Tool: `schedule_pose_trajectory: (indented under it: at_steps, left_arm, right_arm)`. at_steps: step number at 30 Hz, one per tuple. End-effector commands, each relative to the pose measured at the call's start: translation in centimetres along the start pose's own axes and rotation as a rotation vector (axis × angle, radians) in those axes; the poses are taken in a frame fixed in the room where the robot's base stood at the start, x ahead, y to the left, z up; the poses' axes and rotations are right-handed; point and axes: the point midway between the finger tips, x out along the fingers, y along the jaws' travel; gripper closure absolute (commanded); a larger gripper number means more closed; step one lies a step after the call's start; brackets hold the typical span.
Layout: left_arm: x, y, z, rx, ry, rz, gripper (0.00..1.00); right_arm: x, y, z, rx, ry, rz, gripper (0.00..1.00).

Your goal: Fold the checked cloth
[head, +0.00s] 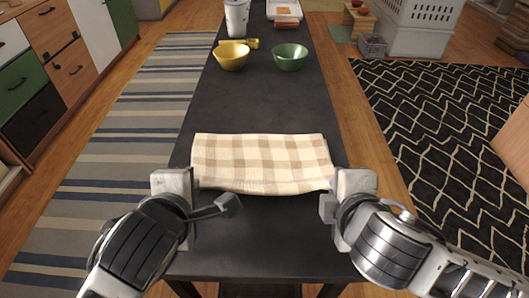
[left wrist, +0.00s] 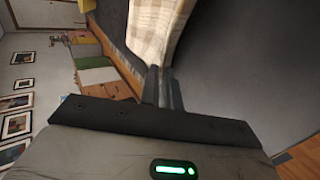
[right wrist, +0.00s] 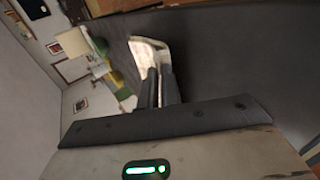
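The checked cloth (head: 262,160), cream and tan, lies across the dark table as a wide strip. Its near edge bows between my two grippers. It also shows in the left wrist view (left wrist: 155,30) and in the right wrist view (right wrist: 147,52). My left gripper (left wrist: 162,72) is at the cloth's near left corner, its fingers close together with the cloth's edge between their tips. My right gripper (right wrist: 160,74) is at the near right corner, its fingers also close together on the cloth. In the head view the fingertips are mostly hidden by the gripper bodies.
A yellow bowl (head: 231,56) and a green bowl (head: 290,57) stand farther up the table (head: 255,105), with a white cup (head: 237,18) and a tray (head: 285,10) behind. The table is clear between cloth and bowls. Its front edge is close to me.

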Motion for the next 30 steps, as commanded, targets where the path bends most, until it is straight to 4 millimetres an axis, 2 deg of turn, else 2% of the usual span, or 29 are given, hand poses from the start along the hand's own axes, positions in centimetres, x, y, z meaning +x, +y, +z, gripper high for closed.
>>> schedule_pose_trajectory:
  at_steps: [10,12,14,30]
  left_arm:
    - [-0.12,-0.24,0.02,0.000,-0.001,0.014,1.00]
    - [-0.11,-0.25,0.02,0.000,-0.001,0.014,0.76]
    - [-0.10,-0.25,0.01,0.000,-0.001,0.013,0.60]
    - [-0.54,0.32,0.03,-0.001,-0.001,0.011,0.60]
  right_arm:
    - [-0.10,-0.22,0.01,0.000,0.000,0.015,1.00]
    - [-0.10,-0.22,0.01,0.000,0.000,0.015,0.76]
    - [-0.09,-0.22,0.01,0.000,0.000,0.015,0.60]
    - [-0.53,0.37,0.00,0.000,0.000,0.013,0.60]
